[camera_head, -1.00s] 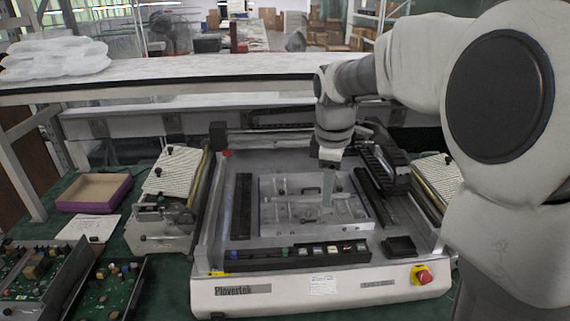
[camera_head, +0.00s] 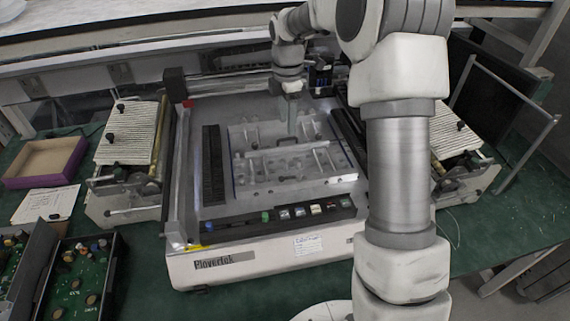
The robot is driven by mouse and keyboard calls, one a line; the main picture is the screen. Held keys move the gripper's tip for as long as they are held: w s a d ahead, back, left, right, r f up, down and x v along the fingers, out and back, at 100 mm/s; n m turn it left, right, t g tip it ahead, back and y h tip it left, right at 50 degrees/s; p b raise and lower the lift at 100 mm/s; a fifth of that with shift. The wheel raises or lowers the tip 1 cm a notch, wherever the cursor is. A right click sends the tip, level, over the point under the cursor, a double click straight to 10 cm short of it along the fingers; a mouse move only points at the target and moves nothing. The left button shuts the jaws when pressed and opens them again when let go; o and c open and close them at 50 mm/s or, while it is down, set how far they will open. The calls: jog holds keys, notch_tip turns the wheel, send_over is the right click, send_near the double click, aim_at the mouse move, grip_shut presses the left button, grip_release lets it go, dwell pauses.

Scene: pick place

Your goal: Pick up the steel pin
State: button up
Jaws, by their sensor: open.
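My gripper (camera_head: 292,112) hangs from the arm, pointing down over the rear part of a metal fixture plate (camera_head: 335,178) inside the Plovertek machine. Its fingers are small and faint here; they are open, and I see nothing held between them. I cannot tell which of these small parts is the steel pin. I cannot tell whether the fingers touch anything.
The machine (camera_head: 225,262) has a raised front strip of buttons (camera_head: 280,217). Ribbed-top units (camera_head: 129,132) flank it. A purple-edged tray (camera_head: 45,160), a paper sheet (camera_head: 46,204) and circuit-board trays (camera_head: 75,280) lie left. Green tabletop (camera_head: 490,225) is clear at right.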

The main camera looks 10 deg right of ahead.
send_over(286, 163)
notch_tip(286, 163, down, 10)
jog(key=shift+d+f, duration=0.1)
jog(key=shift+f+p, duration=0.7)
jog(key=shift+f, duration=1.95)
grip_shut()
